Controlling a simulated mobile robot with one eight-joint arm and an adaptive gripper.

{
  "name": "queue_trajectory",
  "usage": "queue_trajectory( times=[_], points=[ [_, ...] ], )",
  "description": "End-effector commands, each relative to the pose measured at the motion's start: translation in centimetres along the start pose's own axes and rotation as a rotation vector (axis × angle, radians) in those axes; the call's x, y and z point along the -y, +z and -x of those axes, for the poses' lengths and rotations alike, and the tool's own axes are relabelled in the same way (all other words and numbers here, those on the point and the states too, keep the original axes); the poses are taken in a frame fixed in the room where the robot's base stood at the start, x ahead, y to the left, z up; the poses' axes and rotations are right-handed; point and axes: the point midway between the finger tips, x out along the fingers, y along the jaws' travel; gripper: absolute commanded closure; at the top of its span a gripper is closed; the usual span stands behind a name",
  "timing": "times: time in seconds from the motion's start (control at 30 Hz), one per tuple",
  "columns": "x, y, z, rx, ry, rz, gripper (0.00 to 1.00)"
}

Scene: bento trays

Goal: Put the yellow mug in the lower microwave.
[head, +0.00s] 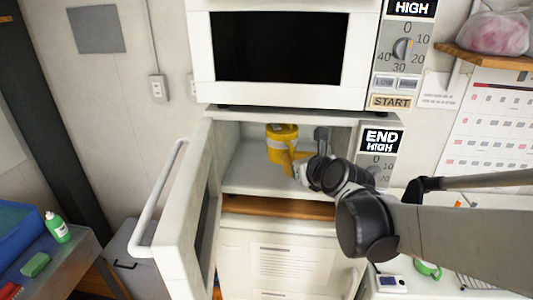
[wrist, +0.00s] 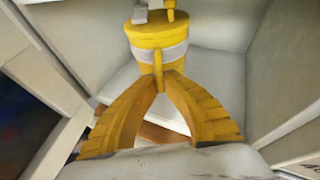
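The yellow mug (head: 283,131), with a pale band, is inside the open lower microwave (head: 232,180), toward the upper middle of its cavity. It looks upright or nearly so. My gripper (head: 291,154) reaches in from the right, with its yellow fingers at the mug's near side. In the wrist view, the mug (wrist: 158,38) is straight ahead, and the fingertips of my gripper (wrist: 159,78) come together on a narrow yellow part of it, apparently the handle. I cannot tell whether the mug's base touches the microwave floor.
The lower microwave's door (head: 180,215) stands open to the left, its long handle facing outward. A closed upper microwave (head: 290,95) sits directly above. A side table (head: 60,265) with a green bottle (head: 57,228) is at the left. A counter with small items is at the lower right.

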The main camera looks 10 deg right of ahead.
Motion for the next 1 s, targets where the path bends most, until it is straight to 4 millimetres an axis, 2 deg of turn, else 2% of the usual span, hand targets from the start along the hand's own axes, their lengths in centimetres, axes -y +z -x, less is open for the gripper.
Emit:
queue_trajectory(
  times=[0.1, 0.23, 0.33, 0.57, 0.77, 1.0],
  points=[
    [1.3, 0.8, -2.2, 0.001, -0.001, -0.001, 1.0],
    [2.3, 1.5, -4.1, 0.001, -0.001, -0.001, 1.0],
    [2.0, -0.2, -4.5, 0.001, 0.0, 0.0, 1.0],
    [1.9, -1.9, -5.1, 0.001, 0.0, 0.0, 1.0],
    [1.7, -4.6, -6.2, 0.001, 0.0, 0.0, 1.0],
    [1.8, -5.0, -6.7, 0.001, -0.001, 0.0, 1.0]
  ],
)
